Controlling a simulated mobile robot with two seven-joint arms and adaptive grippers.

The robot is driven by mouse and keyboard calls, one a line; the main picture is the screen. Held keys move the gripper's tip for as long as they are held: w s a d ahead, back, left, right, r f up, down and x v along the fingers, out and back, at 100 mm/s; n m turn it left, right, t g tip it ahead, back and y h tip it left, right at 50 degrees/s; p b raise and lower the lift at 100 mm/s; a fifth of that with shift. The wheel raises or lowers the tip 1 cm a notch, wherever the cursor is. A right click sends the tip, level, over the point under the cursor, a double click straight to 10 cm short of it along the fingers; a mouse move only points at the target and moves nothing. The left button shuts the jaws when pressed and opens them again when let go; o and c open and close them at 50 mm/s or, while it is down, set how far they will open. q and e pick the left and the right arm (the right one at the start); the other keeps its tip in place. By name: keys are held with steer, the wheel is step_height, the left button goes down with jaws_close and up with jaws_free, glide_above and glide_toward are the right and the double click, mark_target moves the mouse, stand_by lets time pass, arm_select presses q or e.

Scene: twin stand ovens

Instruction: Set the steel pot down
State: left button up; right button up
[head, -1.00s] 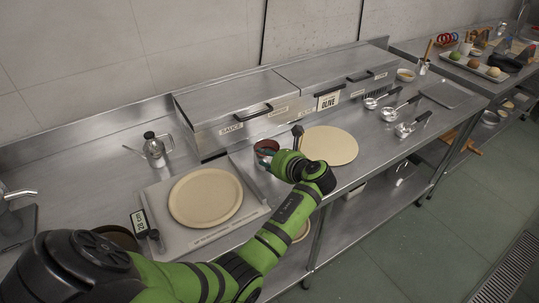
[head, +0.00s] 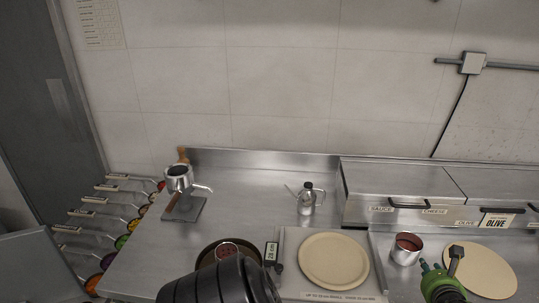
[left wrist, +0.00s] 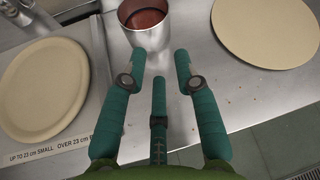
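My left gripper (head: 433,270) is just right of and in front of the pot in the head view. In the left wrist view its green fingers (left wrist: 159,62) are spread and empty, with the pot just beyond the tips. Whether a fingertip touches the pot I cannot tell. My right gripper is not in view.
A round board (head: 334,262) lies on a tray left of the pot; another (head: 482,270) lies to the right. An oil can (head: 307,198) stands farther back. A pan (head: 208,254) holds a red-topped container. Open counter lies around the can.

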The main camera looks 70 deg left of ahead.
arm_select(q)
steer(key=d+f+n+t+h, duration=0.2)
steer(key=d+n+t+h, duration=0.35)
steer(key=d, duration=0.55)
steer(key=s+d+f+n+g+h, duration=0.2)
steer(key=s+f, duration=0.3)
steer(key=f, duration=0.5)
steer(key=s+d+f+n+g+h, duration=0.15)
steer(key=s+f, duration=0.35)
steer(key=f, duration=0.5)
steer(key=s+f+n+g+b, duration=0.1)
steer(key=s+f+n+g, duration=0.1)
steer(key=s+f, duration=0.7)
steer(key=s+a+f+n+g+b, duration=0.1)
steer(key=s+f+n+g, duration=0.2)
steer(key=s+f, duration=0.5)
steer(key=s+f+n+g+h+b, duration=0.1)
steer(key=s+f, duration=0.8)
steer(key=s, duration=1.3)
steer(key=n+g+b, duration=0.1)
steer(key=n+g, duration=0.1)
steer(key=n, duration=0.1)
steer(key=shift+s+a+f, duration=0.2)
steer(key=shift+s+f, duration=0.05)
steer(key=shift+f, duration=0.05)
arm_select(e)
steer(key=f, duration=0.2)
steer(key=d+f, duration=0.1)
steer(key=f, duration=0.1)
